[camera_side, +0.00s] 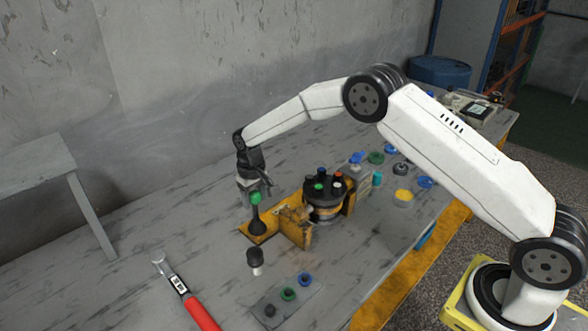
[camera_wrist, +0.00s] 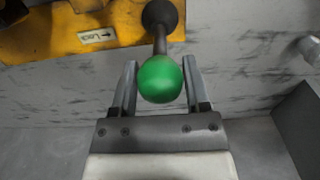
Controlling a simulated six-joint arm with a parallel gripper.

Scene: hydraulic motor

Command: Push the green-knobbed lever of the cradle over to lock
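The lever's green knob (camera_wrist: 160,79) is between the two fingers of my gripper (camera_wrist: 159,82) in the wrist view, with a gap showing on each side. My gripper is open. The dark lever rod (camera_wrist: 160,40) runs from the knob to a round pivot on the yellow cradle (camera_wrist: 50,32). A label with an arrow and what reads as "Lock" (camera_wrist: 97,36) is on the cradle, left of the lever. In the side view the green knob (camera_side: 255,198) stands above the left end of the yellow cradle (camera_side: 296,233), just below my gripper (camera_side: 253,187).
A dark motor with coloured plugs (camera_side: 323,197) sits in the cradle. A red-handled tool (camera_side: 190,300) and a small black-topped part (camera_side: 254,262) lie in front. Coloured rings and caps (camera_side: 288,294) are at the front, and several more are behind the cradle. The table's left side is mostly clear.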

